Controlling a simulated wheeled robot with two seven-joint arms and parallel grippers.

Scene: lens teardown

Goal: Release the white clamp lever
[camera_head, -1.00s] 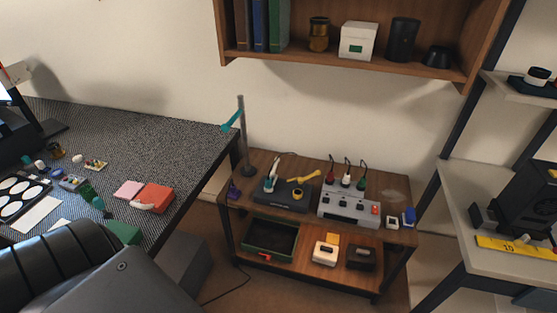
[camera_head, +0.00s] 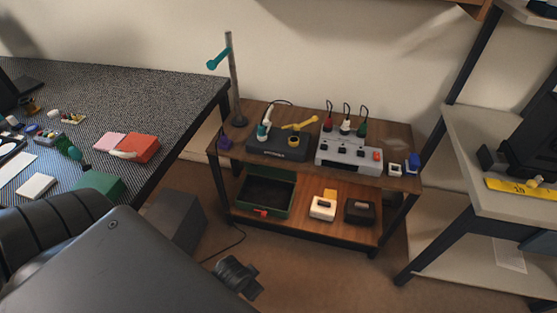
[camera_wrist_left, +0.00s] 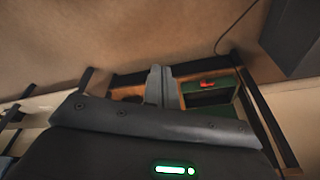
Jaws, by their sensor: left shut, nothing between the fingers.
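My left gripper (camera_head: 243,276) shows past my dark arm, low in front of the bench and well apart from the block. In the left wrist view its fingers (camera_wrist_left: 161,88) are together and empty. My right gripper is not in view.
The bench (camera_head: 395,134) also bears a soldering station (camera_head: 277,149) and a pole stand (camera_head: 234,85) with a teal arm. Below are a green tray (camera_head: 265,190), a white box (camera_head: 322,207) and a black box (camera_head: 359,211). A cluttered table (camera_head: 150,100) is left, shelving (camera_head: 470,130) right.

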